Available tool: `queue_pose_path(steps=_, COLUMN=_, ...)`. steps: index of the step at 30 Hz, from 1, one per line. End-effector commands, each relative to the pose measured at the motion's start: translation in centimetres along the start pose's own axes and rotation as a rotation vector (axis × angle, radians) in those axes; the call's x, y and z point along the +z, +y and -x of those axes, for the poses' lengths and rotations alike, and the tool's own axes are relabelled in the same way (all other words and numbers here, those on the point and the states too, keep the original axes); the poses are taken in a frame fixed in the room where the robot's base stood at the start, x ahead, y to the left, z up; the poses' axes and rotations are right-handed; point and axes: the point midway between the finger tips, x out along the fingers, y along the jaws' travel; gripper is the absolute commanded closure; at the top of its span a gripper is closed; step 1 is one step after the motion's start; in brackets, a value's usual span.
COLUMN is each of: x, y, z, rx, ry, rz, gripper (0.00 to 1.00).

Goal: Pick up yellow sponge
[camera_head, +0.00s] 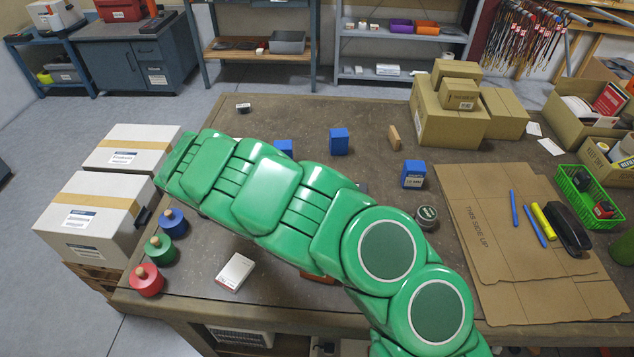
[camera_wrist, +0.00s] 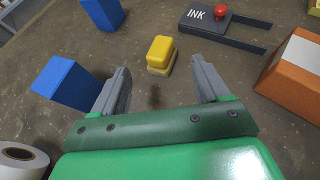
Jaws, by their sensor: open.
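The yellow sponge (camera_wrist: 161,51) shows in the wrist view as a small yellow block with a tan lower layer, lying on the brown tabletop. My gripper (camera_wrist: 160,76) is open and empty, with one grey finger on each side of the view. The sponge is beyond the fingertips, roughly centred across the gap, and apart from both fingers. In the head view I cannot make out the sponge or the jaws; my green arm covers the middle of the table.
In the wrist view, a blue block (camera_wrist: 67,84) is close outside the left finger. Another blue block (camera_wrist: 102,13), a dark INK pad with a red knob (camera_wrist: 222,17) and an orange box (camera_wrist: 293,73) lie around the sponge. A white roll (camera_wrist: 22,160) is at lower left.

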Motion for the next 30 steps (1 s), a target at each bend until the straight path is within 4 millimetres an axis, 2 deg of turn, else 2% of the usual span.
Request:
queue_pose_path(steps=4, x=0.0, y=0.0, z=-1.5, rx=-0.003, ry=0.001, rz=-0.001, gripper=0.25)
queue_pose_path(steps=11, x=-0.1, y=0.1, z=-3.0, rx=-0.001, ry=0.002, rz=-0.002, gripper=0.25)
queue_pose_path(steps=21, x=-0.1, y=0.1, z=-7.0, rx=-0.004, ry=0.0, rz=-0.002, gripper=0.25)
queue_pose_path(steps=28, x=-0.1, y=0.2, z=-7.2, rx=-0.002, ry=0.001, rz=-0.002, gripper=0.25)
queue_pose_path(steps=30, x=-0.1, y=0.2, z=-7.2, rx=-0.001, ry=0.001, rz=-0.002, gripper=0.34)
